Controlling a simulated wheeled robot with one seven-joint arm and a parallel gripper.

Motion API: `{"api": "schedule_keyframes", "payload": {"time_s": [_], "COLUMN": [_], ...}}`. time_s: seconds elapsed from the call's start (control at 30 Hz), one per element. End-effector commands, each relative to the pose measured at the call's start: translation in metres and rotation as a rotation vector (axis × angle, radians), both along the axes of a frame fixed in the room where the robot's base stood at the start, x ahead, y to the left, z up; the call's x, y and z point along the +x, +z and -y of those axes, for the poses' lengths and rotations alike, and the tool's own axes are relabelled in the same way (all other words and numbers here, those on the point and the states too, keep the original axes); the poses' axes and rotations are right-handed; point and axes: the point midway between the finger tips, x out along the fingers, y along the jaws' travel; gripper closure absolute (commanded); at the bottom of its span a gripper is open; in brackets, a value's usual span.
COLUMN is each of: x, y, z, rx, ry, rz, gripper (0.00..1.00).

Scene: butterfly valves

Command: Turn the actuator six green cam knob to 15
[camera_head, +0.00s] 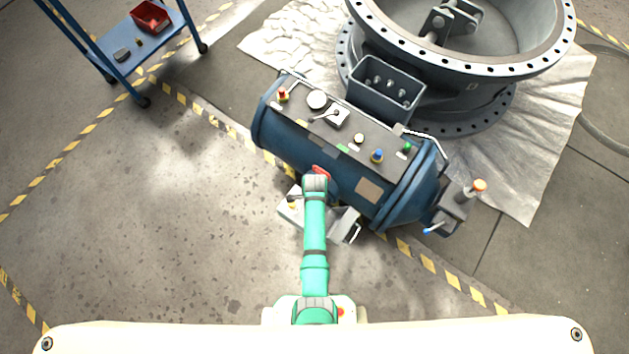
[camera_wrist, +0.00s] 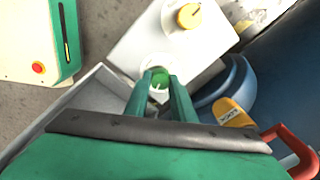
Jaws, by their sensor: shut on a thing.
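The green cam knob (camera_wrist: 160,76) sits on a pale round base on a white box (camera_wrist: 130,45). My gripper (camera_wrist: 161,82) reaches over the box in the wrist view, its two green fingers shut on the green knob, one on each side. Part of the knob is hidden between the fingers, and I cannot read its setting or any scale. A yellow knob (camera_wrist: 188,15) stands beside it on the same box. In the head view the white box (camera_head: 286,211) shows beside my green arm, which hides the green knob and my fingertips.
A blue cylindrical actuator (camera_head: 290,147) with coloured knobs on top lies just beyond the box. A large grey valve (camera_head: 455,70) stands behind.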

Motion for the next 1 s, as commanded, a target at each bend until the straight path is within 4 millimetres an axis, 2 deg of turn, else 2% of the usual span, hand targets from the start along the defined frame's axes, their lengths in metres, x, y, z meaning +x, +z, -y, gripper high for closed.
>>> {"api": "schedule_keyframes", "payload": {"time_s": [1.0], "x": [0.0046], "y": [0.0014], "z": [-0.0048], "rx": [0.004], "ry": [0.968], "rz": [0.001], "gripper": [1.00]}}
